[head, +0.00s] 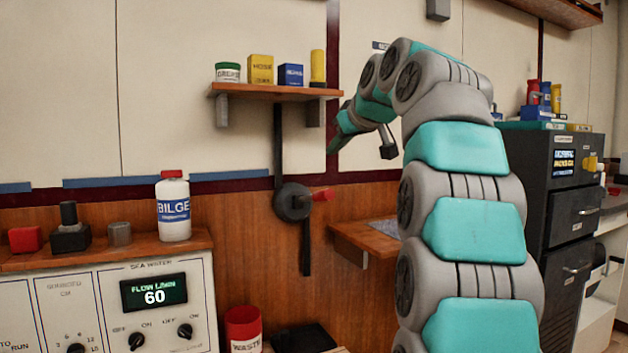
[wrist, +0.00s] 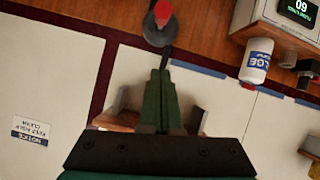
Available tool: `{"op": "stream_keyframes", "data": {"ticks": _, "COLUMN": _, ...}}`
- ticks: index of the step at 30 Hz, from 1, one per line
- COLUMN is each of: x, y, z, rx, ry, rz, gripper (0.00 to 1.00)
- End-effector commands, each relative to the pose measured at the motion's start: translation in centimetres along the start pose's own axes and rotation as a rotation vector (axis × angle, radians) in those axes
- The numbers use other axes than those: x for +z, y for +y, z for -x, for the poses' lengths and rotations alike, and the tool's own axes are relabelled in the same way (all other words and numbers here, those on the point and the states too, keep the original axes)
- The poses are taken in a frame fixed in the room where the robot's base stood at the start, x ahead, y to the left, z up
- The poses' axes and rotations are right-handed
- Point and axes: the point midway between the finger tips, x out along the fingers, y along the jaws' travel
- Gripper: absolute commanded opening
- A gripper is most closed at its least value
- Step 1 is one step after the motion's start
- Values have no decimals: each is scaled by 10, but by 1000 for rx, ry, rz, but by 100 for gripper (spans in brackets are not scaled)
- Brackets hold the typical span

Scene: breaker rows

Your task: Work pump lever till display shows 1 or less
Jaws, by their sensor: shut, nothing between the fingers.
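The sea water panel's display (head: 153,291) reads "FLOW L/MIN 60"; it shows upside down in the wrist view (wrist: 300,9). A round dark grey hub (head: 291,203) on the wood wall carries a red handle (head: 324,195) that sticks out to the right. Dark bars run above and below the hub. In the wrist view, the red handle (wrist: 163,13) lies beyond my fingertips. My gripper (wrist: 163,72) is shut and empty, pointing toward the hub and apart from it. In the head view my gripper (head: 337,143) is above and right of the handle.
A wall shelf (head: 270,91) with several small containers is above the hub. A bilge bottle (head: 173,208) stands on the panel top at left. A waste bin (head: 243,328) is below. A small wooden ledge (head: 350,240) is right of the hub, and a dark cabinet (head: 570,220) further right.

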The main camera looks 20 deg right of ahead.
Motion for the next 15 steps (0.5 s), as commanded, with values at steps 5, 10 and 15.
{"op": "stream_keyframes", "data": {"ticks": 5, "x": 0, "y": 0, "z": 0, "rx": 0, "ry": 1, "rz": 0, "gripper": 0}}
{"op": "stream_keyframes", "data": {"ticks": 10, "x": 0, "y": 0, "z": -6, "rx": 1, "ry": 1, "rz": 0, "gripper": 0}}
{"op": "stream_keyframes", "data": {"ticks": 15, "x": 0, "y": 0, "z": -30, "rx": 0, "ry": 1, "rz": -1, "gripper": 0}}
